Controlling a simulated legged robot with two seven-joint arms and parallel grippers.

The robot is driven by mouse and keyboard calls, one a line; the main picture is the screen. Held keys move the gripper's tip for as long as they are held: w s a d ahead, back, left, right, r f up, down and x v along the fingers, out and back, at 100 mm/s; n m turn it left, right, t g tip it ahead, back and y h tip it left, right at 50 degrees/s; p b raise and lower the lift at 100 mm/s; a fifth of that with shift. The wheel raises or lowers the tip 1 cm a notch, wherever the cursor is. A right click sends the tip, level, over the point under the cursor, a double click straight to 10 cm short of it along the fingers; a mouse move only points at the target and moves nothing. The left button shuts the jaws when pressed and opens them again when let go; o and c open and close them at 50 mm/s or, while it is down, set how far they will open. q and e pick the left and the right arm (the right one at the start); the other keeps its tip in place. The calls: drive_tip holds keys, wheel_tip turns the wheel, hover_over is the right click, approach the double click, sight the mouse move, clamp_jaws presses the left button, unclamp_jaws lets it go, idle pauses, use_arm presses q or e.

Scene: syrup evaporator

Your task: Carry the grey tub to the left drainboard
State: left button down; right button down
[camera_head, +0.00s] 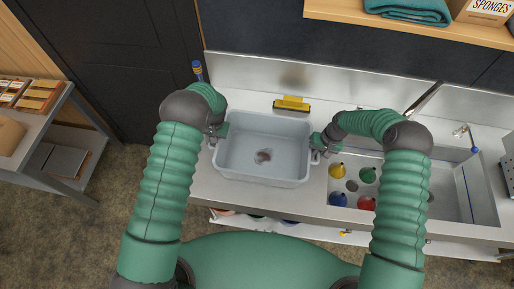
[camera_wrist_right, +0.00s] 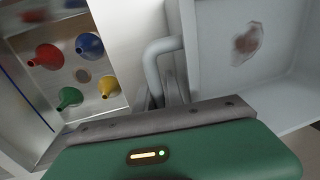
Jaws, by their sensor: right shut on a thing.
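The grey tub (camera_head: 262,170) is in the middle of the head view, over the counter left of the sink; I cannot tell whether it touches the counter. A reddish-brown patch marks its floor, also in the right wrist view (camera_wrist_right: 248,42). My right gripper (camera_head: 318,148) is shut on the tub's right handle (camera_wrist_right: 158,60). My left gripper (camera_head: 217,136) is at the tub's left end; its fingers are too small and hidden to show whether they hold the left handle.
The sink (camera_head: 455,190) on the right holds several coloured funnels, including a yellow one (camera_head: 335,171). A yellow-and-black squeegee-like tool (camera_head: 291,104) lies behind the tub. A shelf cart (camera_head: 62,130) stands far left.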

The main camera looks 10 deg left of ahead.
use_arm(q)
drive_tip(key=shift+s+d+f+b, duration=0.2)
drive_tip(key=shift+f+b, duration=0.15)
drive_tip(key=shift+f, duration=0.25)
use_arm(e)
drive_tip(key=shift+s+a+f, duration=0.15)
drive_tip(key=shift+a+f, duration=0.05)
drive_tip(key=shift+f, duration=0.35)
use_arm(q)
drive_tip(key=c, duration=1.6)
unclamp_jaws()
drive_tip(key=shift+s+r, duration=0.1)
drive_tip(key=shift+r, duration=0.05)
use_arm(e)
drive_tip(key=c, duration=1.6)
unclamp_jaws()
drive_tip(key=shift+s+r, duration=0.1)
drive_tip(key=shift+r, duration=0.05)
use_arm(q)
drive_tip(key=shift+o, duration=0.7)
drive_tip(key=shift+a, duration=0.2)
use_arm(e)
drive_tip(key=shift+o, duration=0.7)
